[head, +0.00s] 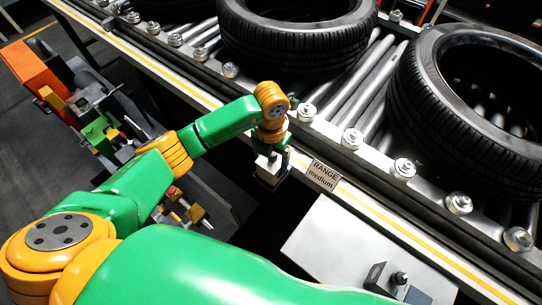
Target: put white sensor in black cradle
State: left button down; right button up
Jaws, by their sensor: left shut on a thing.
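My left gripper (271,172) points down at the side rail of the conveyor, just left of the RANGE medium sign. It is shut on a small pale thing, which looks like the white sensor (268,164); the fingers hide much of it. Dark parts lie around the fingertips, and I cannot make out the black cradle apart from the gripper. Whether the sensor touches anything below is too small to tell. My right gripper is not in view.
The RANGE medium sign (322,175) sits close to the right of the gripper. Tyres (297,40) and (480,90) a second tyre lie on the conveyor rollers (350,90). A pale panel (335,250) with a black knob (399,279) is at the lower right.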

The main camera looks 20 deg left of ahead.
pick_arm(q)
jog(key=shift+f, duration=0.25)
grip_release()
jog(key=shift+r, duration=0.65)
notch_tip(320, 180, up, 6)
jog(key=shift+w+f+b, duration=0.1)
jog(key=shift+b, duration=0.85)
notch_tip(320, 180, up, 6)
jog(key=shift+f+p, duration=0.2)
jog(key=shift+p, duration=0.15)
